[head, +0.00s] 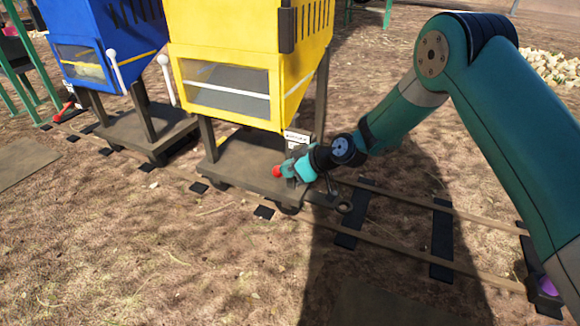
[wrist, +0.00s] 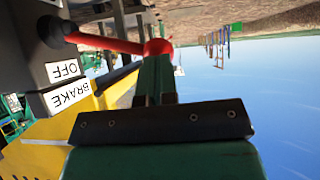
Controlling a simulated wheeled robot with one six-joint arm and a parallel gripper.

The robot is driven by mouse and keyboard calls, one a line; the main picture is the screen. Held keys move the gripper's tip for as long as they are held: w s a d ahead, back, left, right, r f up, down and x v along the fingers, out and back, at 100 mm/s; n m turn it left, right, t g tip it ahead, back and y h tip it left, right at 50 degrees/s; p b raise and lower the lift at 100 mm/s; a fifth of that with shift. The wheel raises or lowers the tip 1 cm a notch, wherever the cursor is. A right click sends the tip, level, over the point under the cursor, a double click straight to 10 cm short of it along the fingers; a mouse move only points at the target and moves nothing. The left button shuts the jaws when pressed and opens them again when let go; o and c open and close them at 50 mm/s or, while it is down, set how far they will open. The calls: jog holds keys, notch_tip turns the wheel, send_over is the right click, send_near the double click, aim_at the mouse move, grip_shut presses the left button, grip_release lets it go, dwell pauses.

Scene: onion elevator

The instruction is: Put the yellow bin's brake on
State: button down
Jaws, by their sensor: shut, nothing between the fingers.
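The yellow bin (head: 222,28) stands on a flat rail cart (head: 238,168) in the head view; its yellow side also shows in the wrist view (wrist: 45,140). A red brake lever with a ball knob (wrist: 158,47) sticks out from a dark box (wrist: 25,45) labelled OFF (wrist: 64,70) and BRAKE (wrist: 70,93). In the head view the red knob (head: 277,171) is at the tip of my gripper (head: 287,169). My gripper (wrist: 154,75) is shut and empty, its fingertips right by the knob. Whether they touch it I cannot tell.
A blue bin (head: 85,65) on its own cart stands to the left on the same rails (head: 410,205). A red lever (head: 64,111) shows beside it. Bare ground lies in front.

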notch_tip(320, 180, down, 8)
jog(key=s+n+t+h+b, duration=0.1)
jog(key=n+t+b, duration=0.2)
jog(key=t+b, duration=0.1)
jog(key=shift+a+n+h+b, duration=0.3)
jog(key=shift+h+b, duration=0.1)
jog(key=shift+b, duration=0.5)
jog(key=shift+s, duration=0.1)
jog(key=shift+r+p, duration=0.55)
jog(key=shift+r, duration=0.15)
jog(key=shift+s+r, duration=0.1)
jog(key=p+v, duration=0.3)
jog(key=v, duration=1)
jog(key=shift+s+d, duration=0.25)
jog(key=shift+s, duration=0.15)
